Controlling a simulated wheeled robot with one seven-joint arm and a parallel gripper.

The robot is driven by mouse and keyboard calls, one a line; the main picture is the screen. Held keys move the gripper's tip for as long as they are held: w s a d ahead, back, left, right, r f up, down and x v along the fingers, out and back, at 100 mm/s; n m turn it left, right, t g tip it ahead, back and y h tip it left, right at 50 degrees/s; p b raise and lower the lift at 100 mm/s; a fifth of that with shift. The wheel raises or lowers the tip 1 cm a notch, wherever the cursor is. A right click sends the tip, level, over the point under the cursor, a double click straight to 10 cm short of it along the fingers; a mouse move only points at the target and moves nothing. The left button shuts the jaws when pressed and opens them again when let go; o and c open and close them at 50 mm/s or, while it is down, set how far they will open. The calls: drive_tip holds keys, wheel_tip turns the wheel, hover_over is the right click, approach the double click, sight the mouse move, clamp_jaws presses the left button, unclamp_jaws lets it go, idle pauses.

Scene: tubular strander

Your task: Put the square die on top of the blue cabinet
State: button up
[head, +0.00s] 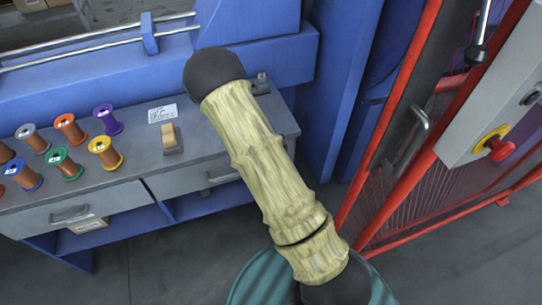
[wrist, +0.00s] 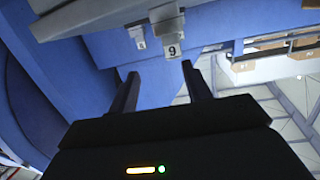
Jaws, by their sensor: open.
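My gripper (wrist: 160,69) is open in the wrist view, its two dark fingers apart and nothing between them. Just beyond the fingertips is a grey block with a white tag (wrist: 172,49) that reads "9" in this seemingly upside-down view. It may be the square die, but I cannot be sure. A second small tagged grey piece (wrist: 137,37) is beside it. In the head view my arm hides my gripper, and a small grey piece (head: 262,84) shows beside the arm's far end. A tall blue cabinet-like body (head: 336,85) stands right of the bench; its top is out of view.
The grey bench (head: 215,150) holds several coloured spools (head: 106,152), a tan block on a dark base (head: 171,139) and a paper note (head: 162,113). A red-framed mesh door (head: 405,125) and a control box with a red button (head: 500,148) are at right.

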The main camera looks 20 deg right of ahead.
drive_tip(key=s+r+g, duration=0.3)
drive_tip(key=s+g, duration=0.4)
drive_tip(key=s, duration=0.2)
drive_tip(key=s+a+r+n+g+y, duration=0.1)
drive_tip(key=s+r+g, duration=0.2)
drive_tip(key=s+g, duration=0.3)
drive_tip(key=s, duration=0.3)
drive_tip(key=shift+s+a+r+g, duration=0.15)
drive_tip(key=shift+a+r+g, duration=0.15)
drive_tip(key=shift+r+g, duration=0.1)
